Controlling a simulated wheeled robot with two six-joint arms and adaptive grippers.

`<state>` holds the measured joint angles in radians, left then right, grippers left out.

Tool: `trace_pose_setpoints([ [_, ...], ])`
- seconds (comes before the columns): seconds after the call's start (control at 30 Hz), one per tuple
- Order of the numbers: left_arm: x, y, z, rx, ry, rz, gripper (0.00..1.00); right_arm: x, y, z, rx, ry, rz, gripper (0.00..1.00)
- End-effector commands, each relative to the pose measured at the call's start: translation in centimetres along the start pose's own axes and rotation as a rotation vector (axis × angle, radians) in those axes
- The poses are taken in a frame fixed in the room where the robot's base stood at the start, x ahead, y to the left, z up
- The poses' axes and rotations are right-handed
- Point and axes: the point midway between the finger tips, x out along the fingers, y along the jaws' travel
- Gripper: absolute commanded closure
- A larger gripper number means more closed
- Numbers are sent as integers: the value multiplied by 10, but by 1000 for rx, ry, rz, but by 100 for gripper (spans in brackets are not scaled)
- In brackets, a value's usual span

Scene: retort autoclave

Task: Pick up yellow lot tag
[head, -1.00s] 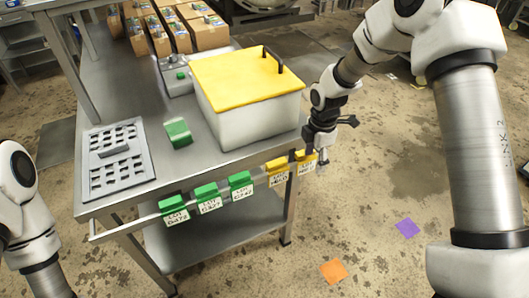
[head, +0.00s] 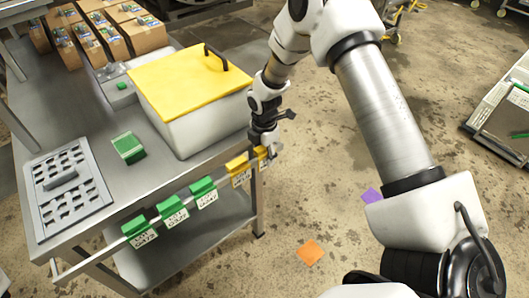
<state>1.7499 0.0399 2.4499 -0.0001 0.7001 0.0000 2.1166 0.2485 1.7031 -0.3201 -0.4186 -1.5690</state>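Two yellow lot tags hang at the right end of the rail along the table's front edge. The left yellow tag (head: 238,171) shows its white label clearly. The right yellow tag (head: 263,158) is partly hidden by my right gripper (head: 270,150). That gripper points down at the rail's end, over or against the right yellow tag. Its fingertips are small and overlap the tag, so I cannot tell whether they are closed on it. My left gripper is not in view.
Several green tags (head: 171,211) hang further left on the rail (head: 92,262). On the steel table stand a white box with a yellow lid (head: 188,85), a green block (head: 128,147), a perforated tray (head: 66,190) and cartons (head: 135,35).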

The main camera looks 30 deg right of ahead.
Motion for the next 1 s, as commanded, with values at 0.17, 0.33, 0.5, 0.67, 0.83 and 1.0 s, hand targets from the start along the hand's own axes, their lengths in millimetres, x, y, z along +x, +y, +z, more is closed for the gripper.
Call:
trace_pose_setpoints([
  [0.17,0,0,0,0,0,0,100,0,0,0,0,0,0,92],
  [0.33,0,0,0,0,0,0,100,0,0,0,0,0,0,92],
  [0.5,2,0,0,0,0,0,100,0,-1,0,1,1,-1,92],
  [0.67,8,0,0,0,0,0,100,-12,-3,0,-1,0,2,92],
  [0.83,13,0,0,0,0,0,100,-39,-3,0,0,0,4,92],
  [1.0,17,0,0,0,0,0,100,-67,-3,0,0,0,3,92],
])
